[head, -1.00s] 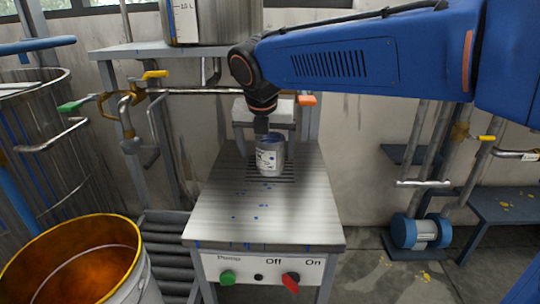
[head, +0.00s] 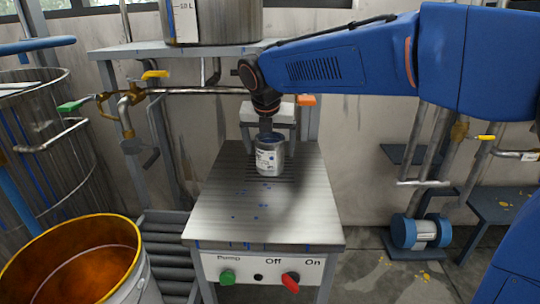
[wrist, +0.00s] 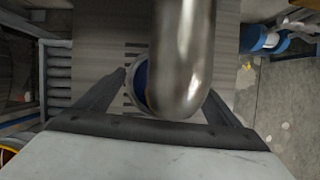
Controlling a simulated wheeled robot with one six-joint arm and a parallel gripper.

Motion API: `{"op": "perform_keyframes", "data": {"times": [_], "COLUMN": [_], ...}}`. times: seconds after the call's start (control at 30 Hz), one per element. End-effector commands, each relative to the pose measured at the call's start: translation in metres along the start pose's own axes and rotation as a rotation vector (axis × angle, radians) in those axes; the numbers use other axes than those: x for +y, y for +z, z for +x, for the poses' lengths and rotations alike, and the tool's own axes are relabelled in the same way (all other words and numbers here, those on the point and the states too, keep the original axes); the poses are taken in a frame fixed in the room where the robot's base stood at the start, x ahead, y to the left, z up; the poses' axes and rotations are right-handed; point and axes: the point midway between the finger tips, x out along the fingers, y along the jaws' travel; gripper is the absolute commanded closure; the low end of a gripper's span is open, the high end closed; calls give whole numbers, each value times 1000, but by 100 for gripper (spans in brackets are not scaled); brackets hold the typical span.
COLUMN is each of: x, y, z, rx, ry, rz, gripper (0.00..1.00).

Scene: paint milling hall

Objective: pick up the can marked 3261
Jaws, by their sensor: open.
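A small grey metal can (head: 270,163) with a white label stands upright on the metal table, over a slotted grate. Its top is open and blue paint shows inside. The number on its label is too small to read. My gripper (head: 265,128) points down just above and behind the can's rim in the head view. In the wrist view my gripper's fingers (wrist: 167,82) are spread on either side of the can (wrist: 140,84). A rounded metal spout hides much of the can there. I cannot tell whether a finger touches the can.
The metal table (head: 225,215) has blue paint drips and a pump panel (head: 265,268) on its front. An orange paint bucket (head: 135,262) stands at the left front. Pipes with a yellow valve handle (head: 155,74) run behind. A blue motor (head: 420,232) is at the right.

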Motion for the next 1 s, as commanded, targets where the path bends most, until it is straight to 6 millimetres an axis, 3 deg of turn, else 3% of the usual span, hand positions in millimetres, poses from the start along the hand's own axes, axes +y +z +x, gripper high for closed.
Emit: {"op": "perform_keyframes", "data": {"times": [0.07,0.37,0.67,1.0], "x": [0,0,0,0], "y": [0,0,2,14], "z": [0,-1,-4,-35], "rx": [0,-1,-2,-3], "ry": [0,1,1,2], "rz": [0,0,1,1], "gripper": [13,82,83,83]}}
